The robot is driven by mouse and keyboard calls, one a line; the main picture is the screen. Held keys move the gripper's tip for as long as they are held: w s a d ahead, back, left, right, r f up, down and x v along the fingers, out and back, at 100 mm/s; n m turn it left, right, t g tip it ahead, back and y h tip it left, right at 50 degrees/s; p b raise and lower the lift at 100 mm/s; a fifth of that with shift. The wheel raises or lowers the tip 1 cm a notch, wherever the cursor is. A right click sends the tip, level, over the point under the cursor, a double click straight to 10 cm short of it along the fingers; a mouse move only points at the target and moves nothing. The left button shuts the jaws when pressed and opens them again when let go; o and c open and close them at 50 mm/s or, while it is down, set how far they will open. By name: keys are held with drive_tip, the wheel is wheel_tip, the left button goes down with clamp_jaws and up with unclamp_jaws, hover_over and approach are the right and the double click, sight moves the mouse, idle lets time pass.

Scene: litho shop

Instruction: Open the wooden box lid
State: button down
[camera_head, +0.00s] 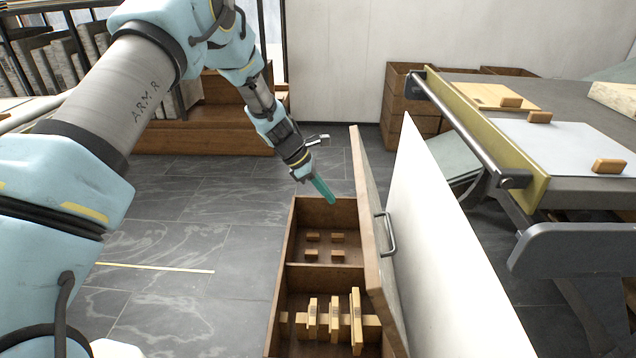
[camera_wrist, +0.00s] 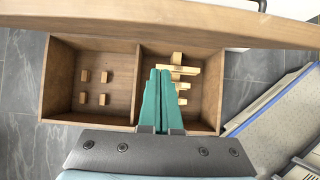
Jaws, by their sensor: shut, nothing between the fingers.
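The wooden box (camera_head: 292,235) stands on the floor, its inside open to view, with two compartments. Its lid (camera_head: 367,215) is raised, standing steeply along the box's right side, with a metal handle (camera_head: 386,234) on its outer face. In the wrist view the lid (camera_wrist: 130,22) crosses the top, above the box (camera_wrist: 48,85). My gripper (camera_head: 325,190) has teal fingers shut with nothing between them.
Small wooden blocks (camera_head: 311,254) lie in the far compartment, and several notched wooden pieces (camera_head: 334,315) in the near one. A white panel (camera_head: 440,240) stands close right of the lid. A press table (camera_head: 590,185) is at right. The tiled floor (camera_head: 180,250) left is clear.

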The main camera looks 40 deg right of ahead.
drive_tip(key=shift+s+d+f, duration=0.15)
drive_tip(key=shift+s+d, duration=0.7)
drive_tip(key=shift+d, duration=0.2)
drive_tip(key=shift+s+d+f, duration=0.15)
drive_tip(key=shift+s+d, duration=0.7)
drive_tip(key=shift+d, duration=0.15)
drive_tip(key=shift+t+y, duration=0.3)
drive_tip(key=shift+y, duration=0.2)
drive_tip(key=s+d+r+p, duration=0.1)
drive_tip(key=p, duration=0.1)
drive_tip(key=s+d+p, duration=0.1)
drive_tip(key=d, duration=0.1)
drive_tip(key=s+d+r+p, duration=0.1)
drive_tip(key=s+p, duration=0.1)
drive_tip(key=shift+s+d+r+p, duration=0.1)
drive_tip(key=shift+d+r+p, duration=0.2)
drive_tip(key=shift+d+p, duration=0.1)
drive_tip(key=s+d, duration=0.4)
drive_tip(key=d, duration=0.1)
drive_tip(key=shift+r, duration=0.25)
drive_tip(key=shift+d, duration=0.1)
